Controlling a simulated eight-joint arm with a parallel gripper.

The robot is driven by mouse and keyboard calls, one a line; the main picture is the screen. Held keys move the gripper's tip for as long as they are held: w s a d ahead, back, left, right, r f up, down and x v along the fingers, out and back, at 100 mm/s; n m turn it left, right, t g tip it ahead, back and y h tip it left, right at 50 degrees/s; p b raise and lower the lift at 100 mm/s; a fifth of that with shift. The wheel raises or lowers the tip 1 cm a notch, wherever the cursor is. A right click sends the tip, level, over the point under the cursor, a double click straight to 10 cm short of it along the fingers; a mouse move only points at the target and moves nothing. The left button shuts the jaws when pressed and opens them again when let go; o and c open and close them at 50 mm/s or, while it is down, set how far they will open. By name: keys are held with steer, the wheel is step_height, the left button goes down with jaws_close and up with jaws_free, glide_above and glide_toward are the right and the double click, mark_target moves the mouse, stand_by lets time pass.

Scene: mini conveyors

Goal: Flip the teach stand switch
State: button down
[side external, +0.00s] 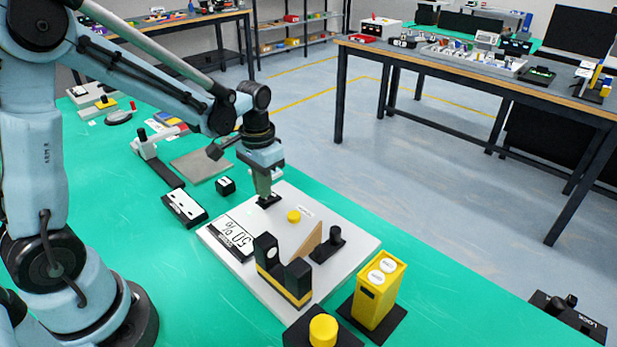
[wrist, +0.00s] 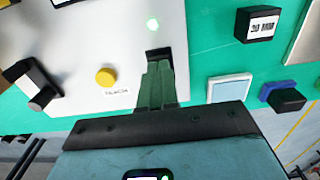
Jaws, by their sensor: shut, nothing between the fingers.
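The teach stand is a white plate (side external: 345,262) on the green bench, also seen in the wrist view (wrist: 120,35). A small black switch (side external: 268,201) sits near its far corner; it shows in the wrist view (wrist: 158,52) right at the fingertips. My gripper (side external: 265,194) is shut and empty, pointing down at the switch. In the wrist view its closed fingers (wrist: 160,68) overlap the switch's near edge; I cannot tell if they touch. The fingers partly hide the switch, so its position is unclear. A green light (wrist: 152,24) glows beside it.
On the plate are a yellow button (side external: 294,216), a black-and-yellow block (side external: 283,270), a wooden wedge (side external: 308,243) and a black knob (side external: 327,244). A yellow box (side external: 378,290) stands close by. A small black block (side external: 226,186) and a grey plate (side external: 202,164) lie beyond.

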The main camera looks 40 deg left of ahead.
steer(key=shift+f, duration=0.5)
stand_by(0.3)
steer(key=shift+r, duration=3.5)
steer(key=shift+r, duration=0.1)
steer(key=s+d+r+t, duration=0.3)
steer(key=s+d+t, duration=0.2)
steer(key=s+t, duration=0.2)
steer(key=shift+s+r, duration=0.2)
steer(key=shift+s, duration=0.25)
